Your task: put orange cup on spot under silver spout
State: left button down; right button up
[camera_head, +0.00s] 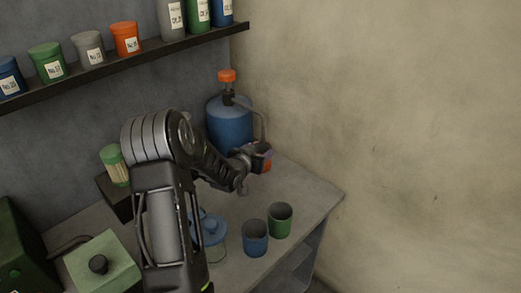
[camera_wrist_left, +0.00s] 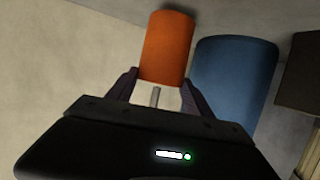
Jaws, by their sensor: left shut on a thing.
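The orange cup (camera_head: 266,166) is held by my left gripper (camera_head: 258,152) beside the blue tank, near the back wall corner. In the left wrist view the orange cup (camera_wrist_left: 167,47) sits between the two fingertips of the gripper (camera_wrist_left: 160,84), which are shut on it. A thin curved silver spout (camera_head: 263,124) comes off the blue tank (camera_head: 229,126) and reaches down toward the gripper. The spot under the spout is hidden by the gripper and cup. I cannot tell whether the cup touches the table. My right gripper is not in view.
A blue cup (camera_head: 255,245) and a green cup (camera_head: 280,221) stand at the table's front right. A blue lidded item (camera_head: 212,228) is partly behind my arm. A green box with a black knob (camera_head: 98,265) is at left. A shelf (camera_head: 130,68) holds several containers.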

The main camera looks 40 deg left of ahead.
pick_arm(q)
jog(key=shift+p+x, duration=0.45)
jog(key=shift+x, duration=0.5)
jog(key=shift+f, duration=0.2)
jog(key=shift+f+b, duration=0.2)
jog(key=shift+b, duration=0.1)
jog(key=c, duration=0.9)
grip_release()
jog(key=o, duration=0.5)
